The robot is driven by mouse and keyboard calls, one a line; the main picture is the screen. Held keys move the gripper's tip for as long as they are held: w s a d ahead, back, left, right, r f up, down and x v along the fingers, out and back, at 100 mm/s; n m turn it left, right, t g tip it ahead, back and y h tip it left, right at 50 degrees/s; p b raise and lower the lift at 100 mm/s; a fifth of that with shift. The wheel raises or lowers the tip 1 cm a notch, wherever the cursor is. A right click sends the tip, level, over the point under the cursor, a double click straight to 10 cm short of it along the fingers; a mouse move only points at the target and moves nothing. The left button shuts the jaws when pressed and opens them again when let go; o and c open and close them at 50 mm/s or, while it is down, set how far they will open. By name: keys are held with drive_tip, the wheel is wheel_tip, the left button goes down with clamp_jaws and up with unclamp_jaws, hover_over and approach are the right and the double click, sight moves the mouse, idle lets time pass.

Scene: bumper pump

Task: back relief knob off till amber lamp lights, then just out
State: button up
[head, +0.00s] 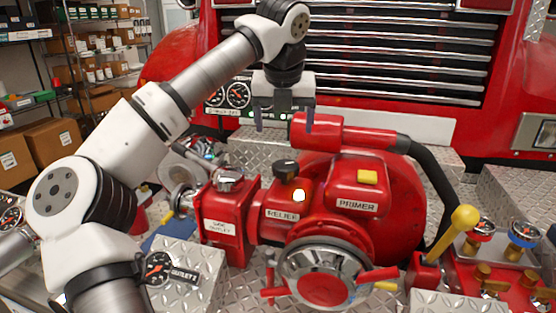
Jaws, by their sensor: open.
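The relief knob (286,170) is black and round-topped, standing on the red pump body above a white RELIEF label (282,215). A small round lamp (299,195) beside the knob looks bright, whitish with a yellow-orange edge. My gripper (284,128) points down above the knob with its two fingers apart and nothing between them. A clear gap shows between the fingertips and the knob. The right finger overlaps the end of a red pipe in the picture; I cannot tell how close they are.
The red pipe (318,130) and a black hose (432,175) run right of my gripper. The PRIMER housing (358,197) with its yellow button stands right of the knob. A chrome-capped outlet (229,182) is left. A yellow-knobbed lever (464,220) rises at right.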

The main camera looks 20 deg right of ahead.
sight(286, 164)
drive_tip(key=p+x, duration=0.2)
drive_tip(key=x, duration=1.1)
drive_tip(key=shift+d+f+p, duration=0.1)
drive_tip(key=shift+f+p, duration=0.05)
drive_tip(key=shift+p, duration=0.15)
drive_tip(key=c, duration=1)
drive_tip(key=shift+o, duration=0.2)
drive_tip(key=shift+f+m+b, duration=0.15)
drive_tip(key=shift+m+b, duration=0.25)
drive_tip(key=shift+b, duration=0.1)
drive_tip(key=shift+m+h, duration=0.3)
drive_tip(key=shift+m, duration=0.2)
drive_tip(key=o, duration=1)
drive_tip(key=shift+c, duration=0.2)
